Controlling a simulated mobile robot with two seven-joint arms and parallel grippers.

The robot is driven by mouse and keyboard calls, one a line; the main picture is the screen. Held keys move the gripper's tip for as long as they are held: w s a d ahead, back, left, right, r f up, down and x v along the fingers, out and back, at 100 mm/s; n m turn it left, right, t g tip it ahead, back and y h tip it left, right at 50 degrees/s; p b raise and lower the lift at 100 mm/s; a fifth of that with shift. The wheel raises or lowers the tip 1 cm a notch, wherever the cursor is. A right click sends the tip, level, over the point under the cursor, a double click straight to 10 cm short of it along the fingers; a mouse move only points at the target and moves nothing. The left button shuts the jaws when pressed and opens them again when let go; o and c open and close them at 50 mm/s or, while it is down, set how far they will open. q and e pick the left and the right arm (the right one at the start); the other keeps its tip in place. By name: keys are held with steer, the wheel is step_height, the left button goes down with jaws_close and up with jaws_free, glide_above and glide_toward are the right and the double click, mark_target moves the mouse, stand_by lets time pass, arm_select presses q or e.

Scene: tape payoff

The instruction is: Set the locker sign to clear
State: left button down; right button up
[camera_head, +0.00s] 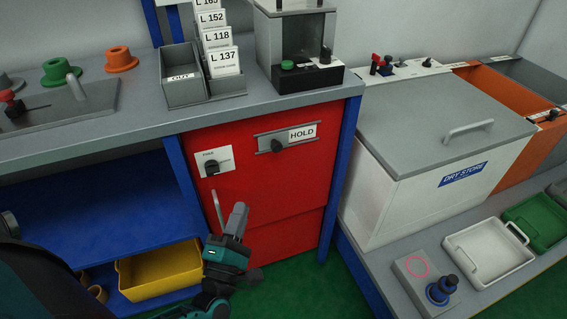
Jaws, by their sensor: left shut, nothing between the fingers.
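The red locker (290,190) stands under the grey bench. Its sign (301,133) reads HOLD and sits in a grey slide frame with a black knob (277,146) at the left of the word. A second white plate with a black rotary knob (211,169) is to its left; its small lettering is hard to read. A pale upright handle (218,212) is below that plate. My left gripper (238,214) is shut and empty in front of the locker's lower left, below the sign and apart from it. My right gripper is out of view.
The bench (130,110) carries a card rack (222,62) and a clear-fronted machine (300,45) above the locker. A blue post (341,165) borders the locker on the right. A yellow bin (158,272) sits low left. The white DRY STORE chest (430,150) is at right.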

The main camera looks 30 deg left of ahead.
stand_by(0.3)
arm_select(q)
glide_toward(275, 145)
steer(key=w+a, duration=0.3)
steer(key=w, duration=0.2)
steer(key=shift+w+d, duration=0.15)
steer(key=shift+w, duration=0.15)
steer(key=w+d+b, duration=0.1)
steer(key=w+d, duration=0.1)
steer(key=w, duration=0.1)
steer(key=w+d+b, duration=0.1)
steer(key=w+d, duration=0.2)
steer(key=shift+d+r+b, duration=0.1)
steer(key=shift+b, duration=0.25)
